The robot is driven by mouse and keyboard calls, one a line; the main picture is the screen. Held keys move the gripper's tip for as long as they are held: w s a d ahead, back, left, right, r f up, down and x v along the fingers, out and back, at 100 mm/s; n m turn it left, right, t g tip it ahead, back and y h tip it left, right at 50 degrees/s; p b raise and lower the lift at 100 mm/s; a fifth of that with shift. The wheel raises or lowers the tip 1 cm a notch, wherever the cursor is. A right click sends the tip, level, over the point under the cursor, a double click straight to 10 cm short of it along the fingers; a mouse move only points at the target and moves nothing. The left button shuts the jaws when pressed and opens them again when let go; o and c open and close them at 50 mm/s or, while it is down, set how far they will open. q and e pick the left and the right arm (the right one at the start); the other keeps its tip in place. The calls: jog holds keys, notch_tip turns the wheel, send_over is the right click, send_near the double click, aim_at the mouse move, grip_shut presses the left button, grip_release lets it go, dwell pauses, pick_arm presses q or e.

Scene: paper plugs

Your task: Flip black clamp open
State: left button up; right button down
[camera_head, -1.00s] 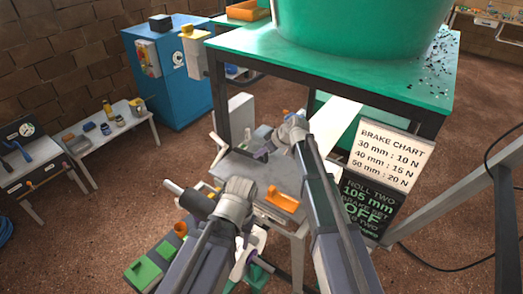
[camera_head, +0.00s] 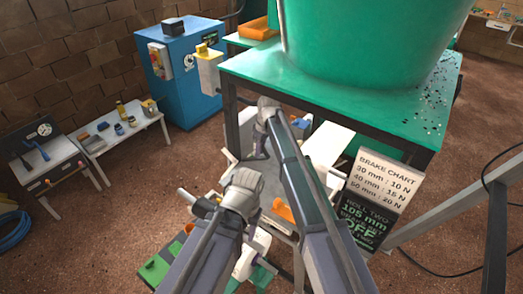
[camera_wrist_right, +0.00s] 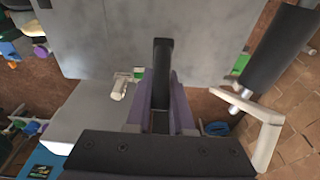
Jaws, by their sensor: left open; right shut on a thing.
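My right gripper (camera_wrist_right: 159,115) has its purple fingers shut on a black bar (camera_wrist_right: 162,65), which looks like the black clamp's lever. The bar stands out between the fingers over a grey plate in the right wrist view. In the head view my right gripper (camera_head: 261,151) hangs below its bent arm at the left edge of the work table, and the clamp is too small or hidden to make out there. My left gripper (camera_head: 265,264) is low in the head view, open, near green blocks and apart from the right one. Its fingertips are partly hidden.
A grey plate (camera_wrist_right: 125,35) fills much of the right wrist view, with a dark roller (camera_wrist_right: 275,50) at its right. In the head view, a green table (camera_head: 350,90) carries a large green tub (camera_head: 370,35). A brake chart sign (camera_head: 385,178) stands right of my arms.

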jog(key=shift+w, duration=0.1)
jog(key=c, duration=0.8)
grip_release()
